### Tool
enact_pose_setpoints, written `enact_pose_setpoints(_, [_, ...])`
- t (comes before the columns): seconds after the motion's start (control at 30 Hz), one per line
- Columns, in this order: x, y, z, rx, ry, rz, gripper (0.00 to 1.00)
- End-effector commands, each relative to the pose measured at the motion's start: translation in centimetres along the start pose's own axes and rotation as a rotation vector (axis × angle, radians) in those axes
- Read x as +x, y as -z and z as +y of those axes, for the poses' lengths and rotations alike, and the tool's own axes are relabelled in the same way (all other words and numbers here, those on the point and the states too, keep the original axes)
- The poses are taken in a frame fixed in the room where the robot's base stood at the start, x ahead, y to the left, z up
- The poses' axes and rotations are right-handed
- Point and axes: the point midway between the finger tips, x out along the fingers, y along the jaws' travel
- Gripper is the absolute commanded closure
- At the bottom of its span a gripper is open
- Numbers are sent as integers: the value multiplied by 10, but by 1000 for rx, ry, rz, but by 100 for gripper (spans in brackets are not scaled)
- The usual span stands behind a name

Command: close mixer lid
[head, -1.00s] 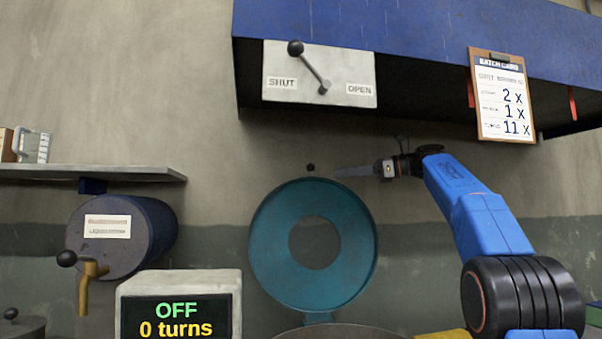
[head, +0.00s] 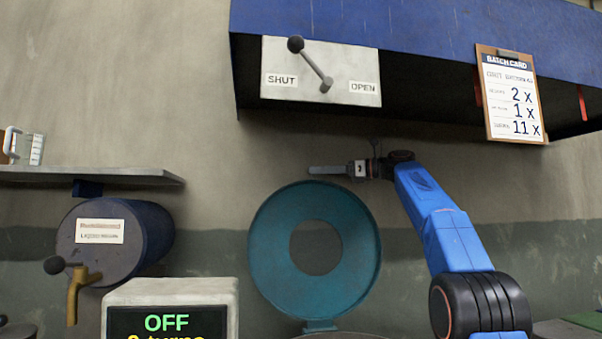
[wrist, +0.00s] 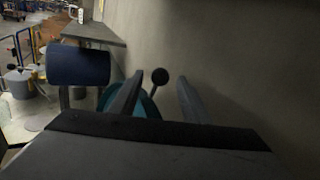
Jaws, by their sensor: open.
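The teal mixer lid (head: 270,252), a disc with a round hole in its middle, stands raised and open against the wall. Its lower edge meets the mixer rim (head: 345,336), which barely shows at the bottom of the head view. My gripper (head: 312,171) is open just above the lid's top edge, fingers pointing left. In the wrist view a dark ball knob (wrist: 160,76) shows between the two open fingers, with part of the teal lid (wrist: 148,104) below it.
A blue hood (head: 420,35) hangs above, with a SHUT/OPEN lever plate (head: 345,88) and a batch card (head: 512,100). A dark drum with a tap (head: 120,245) and a display box reading OFF (head: 170,292) stand left. A shelf (head: 90,175) is on the wall.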

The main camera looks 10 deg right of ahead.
Motion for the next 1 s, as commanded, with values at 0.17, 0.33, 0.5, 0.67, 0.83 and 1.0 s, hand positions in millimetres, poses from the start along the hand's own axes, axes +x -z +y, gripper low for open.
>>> enact_pose_setpoints(0.17, [33, 1, 0, -1, -2, 0, 57])
enact_pose_setpoints(0.33, [56, 1, 0, -1, -1, 1, 57])
enact_pose_setpoints(0.5, [68, 0, 0, -1, 1, 0, 57])
enact_pose_setpoints(0.67, [72, 0, 0, 0, 1, 1, 57])
enact_pose_setpoints(0.83, [71, 0, 0, 0, 2, 1, 57])
enact_pose_setpoints(1.0, [71, 0, 0, 0, 2, 1, 91])
